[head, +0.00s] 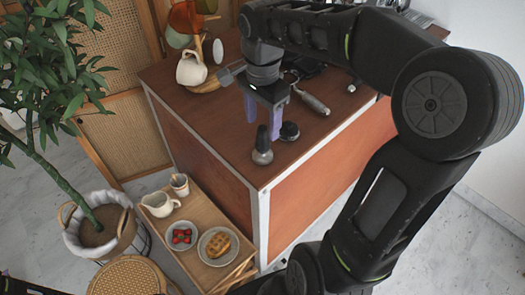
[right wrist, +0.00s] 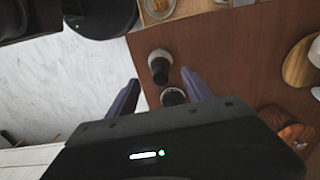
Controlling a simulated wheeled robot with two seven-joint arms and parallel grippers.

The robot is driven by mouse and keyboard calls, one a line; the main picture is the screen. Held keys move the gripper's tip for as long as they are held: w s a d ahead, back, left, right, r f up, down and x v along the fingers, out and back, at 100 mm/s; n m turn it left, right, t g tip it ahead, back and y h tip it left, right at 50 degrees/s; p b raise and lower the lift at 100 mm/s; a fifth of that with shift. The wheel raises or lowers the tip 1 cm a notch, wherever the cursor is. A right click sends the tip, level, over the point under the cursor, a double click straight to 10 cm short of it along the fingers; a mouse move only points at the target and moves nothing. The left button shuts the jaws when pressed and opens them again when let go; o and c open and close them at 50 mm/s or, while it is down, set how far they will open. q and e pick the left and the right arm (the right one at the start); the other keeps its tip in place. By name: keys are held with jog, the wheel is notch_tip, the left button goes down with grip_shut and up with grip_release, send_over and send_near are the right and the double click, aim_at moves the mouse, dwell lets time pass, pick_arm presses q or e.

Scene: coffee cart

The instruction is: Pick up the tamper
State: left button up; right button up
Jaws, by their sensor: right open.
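The tamper (head: 262,151), with a metal base and a dark upright handle, stands near the front corner of the brown counter. It also shows in the right wrist view (right wrist: 159,66), just beyond my fingertips. My right gripper (head: 262,120) is open and points down above the counter, behind the tamper in the head view. In the right wrist view its two fingers (right wrist: 160,88) stand apart with nothing held. A small dark round piece with a light rim (head: 289,131) stands close to the tamper; it also appears between the fingers (right wrist: 173,96). My left gripper is out of view.
A portafilter (head: 312,102) lies behind on the counter (head: 190,110). A cream jug (head: 191,69) and cups stand at the back left. A low wooden side cart (head: 200,205) holds plates and a pitcher. A potted plant stands left. The counter's left side is clear.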

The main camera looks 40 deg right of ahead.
aim_at(263, 143)
jog(key=shift+f+p, duration=0.55)
jog(key=shift+f, duration=2.05)
jog(key=shift+c, duration=0.2)
grip_shut()
